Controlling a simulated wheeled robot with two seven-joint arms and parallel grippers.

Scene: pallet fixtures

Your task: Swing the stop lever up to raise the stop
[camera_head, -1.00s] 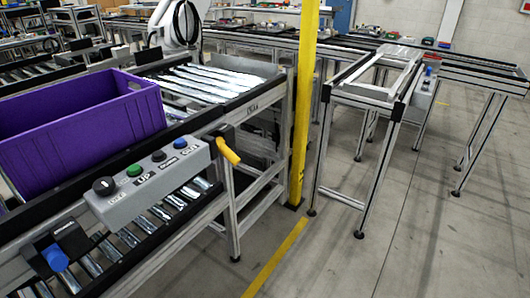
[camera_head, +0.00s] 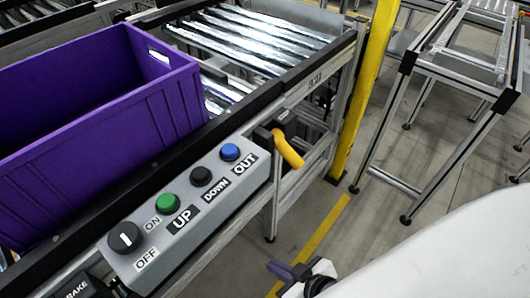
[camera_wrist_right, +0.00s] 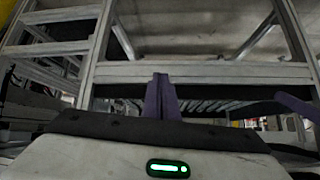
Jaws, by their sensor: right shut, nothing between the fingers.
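The stop lever is a yellow handle (camera_head: 289,150) on a black pivot at the right end of the grey control box, on the conveyor's side rail. It slants down and to the right. My right gripper (camera_head: 280,271), with purple fingers, is low in the head view, below the lever and apart from it. In the right wrist view its purple fingers (camera_wrist_right: 161,97) are together with nothing between them. I cannot make out the lever in the wrist view. The stop itself is not clearly visible. My left gripper is not in view.
The grey control box (camera_head: 190,215) carries a black knob and green, black and blue buttons. A purple crate (camera_head: 100,130) sits on the conveyor behind it. A yellow post (camera_head: 365,95) stands right of the lever. Open floor lies below the lever.

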